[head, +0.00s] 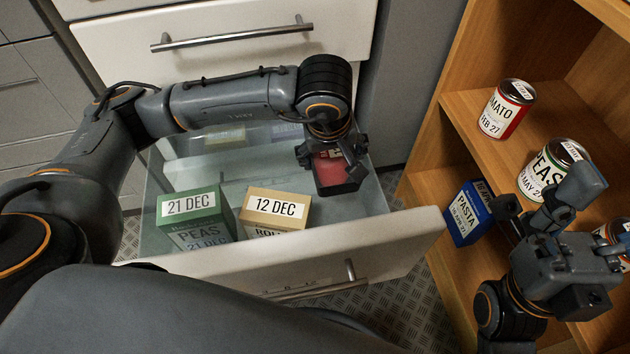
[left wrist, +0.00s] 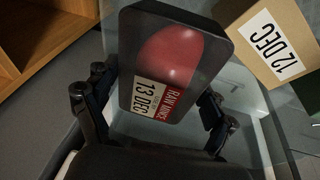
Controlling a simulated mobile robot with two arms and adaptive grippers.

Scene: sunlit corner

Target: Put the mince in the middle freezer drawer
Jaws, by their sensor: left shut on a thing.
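The mince (head: 335,172) is a dark tray with a red window, labelled "RAW MINCE, 13 DEC" in the left wrist view (left wrist: 178,52). My left gripper (head: 331,155) is shut on it, with a finger on each side in the left wrist view (left wrist: 152,105). It holds the mince over the right part of an open, clear-sided drawer (head: 405,238). I cannot tell whether the mince touches the drawer floor. A closed drawer (head: 110,45) is above the open one. My right gripper (head: 540,200) is open and empty in front of the shelf.
In the drawer, a green peas box (head: 192,215) and a tan box labelled "12 DEC" (head: 275,208) stand left of the mince. Fainter packs (head: 225,138) lie farther back. A wooden shelf (head: 455,105) at right holds a tomato can (head: 507,110), peas can (head: 545,170) and blue pasta box (head: 466,215).

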